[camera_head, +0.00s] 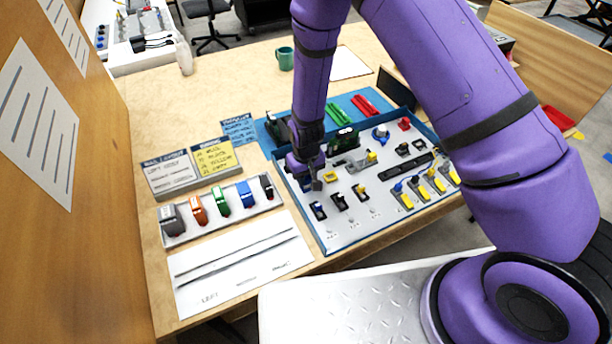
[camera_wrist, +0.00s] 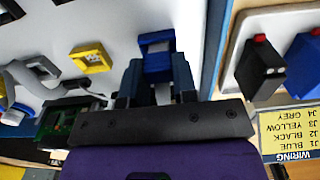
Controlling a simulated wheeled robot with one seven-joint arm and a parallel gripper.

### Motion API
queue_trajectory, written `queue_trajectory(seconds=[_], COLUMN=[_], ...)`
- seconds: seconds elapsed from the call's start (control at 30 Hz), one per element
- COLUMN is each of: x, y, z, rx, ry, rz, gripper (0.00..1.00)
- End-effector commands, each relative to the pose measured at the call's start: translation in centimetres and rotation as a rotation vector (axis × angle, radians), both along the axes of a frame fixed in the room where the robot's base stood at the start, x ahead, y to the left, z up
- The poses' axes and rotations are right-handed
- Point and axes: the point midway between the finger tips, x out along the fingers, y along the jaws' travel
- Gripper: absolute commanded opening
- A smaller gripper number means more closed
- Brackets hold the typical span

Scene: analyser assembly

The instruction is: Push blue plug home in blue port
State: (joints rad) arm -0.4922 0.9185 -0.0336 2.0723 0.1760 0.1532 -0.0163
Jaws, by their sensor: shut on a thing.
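The blue port (camera_wrist: 157,40) is a blue frame on the white panel, at the upper middle of the wrist view. My gripper (camera_wrist: 157,85) is shut on the blue plug (camera_wrist: 157,66), a blue block between the two dark fingers. The plug lines up with the port and appears to meet it. How deep it sits cannot be told, since the fingers hide much of it. In the head view my gripper (camera_head: 312,181) is low over the left edge of the panel, and it hides the plug and port there.
A yellow port (camera_wrist: 91,58) sits beside the blue one. A grey cable (camera_wrist: 35,80) and green circuit board (camera_wrist: 62,120) are near. A rack (camera_head: 225,214) with several coloured connectors stands left of the blue-edged panel tray (camera_head: 322,236). Wiring cards (camera_head: 214,158) stand behind the rack.

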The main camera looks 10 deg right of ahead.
Motion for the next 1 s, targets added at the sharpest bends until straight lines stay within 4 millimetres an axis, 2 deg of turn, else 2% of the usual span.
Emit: queue_trajectory(seconds=[0.83,0.87,0.97,1.0], x=[-0.01,-0.01,0.0,0.0], y=[0.0,0.0,0.0,0.0], z=[-0.77,-0.77,-0.76,-0.76], rx=[0.0,0.0,0.0,0.0], ry=[0.001,0.0,0.0,0.0], rz=[0.0,0.0,0.0,0.0], gripper=[0.02,0.33,0.56,0.56])
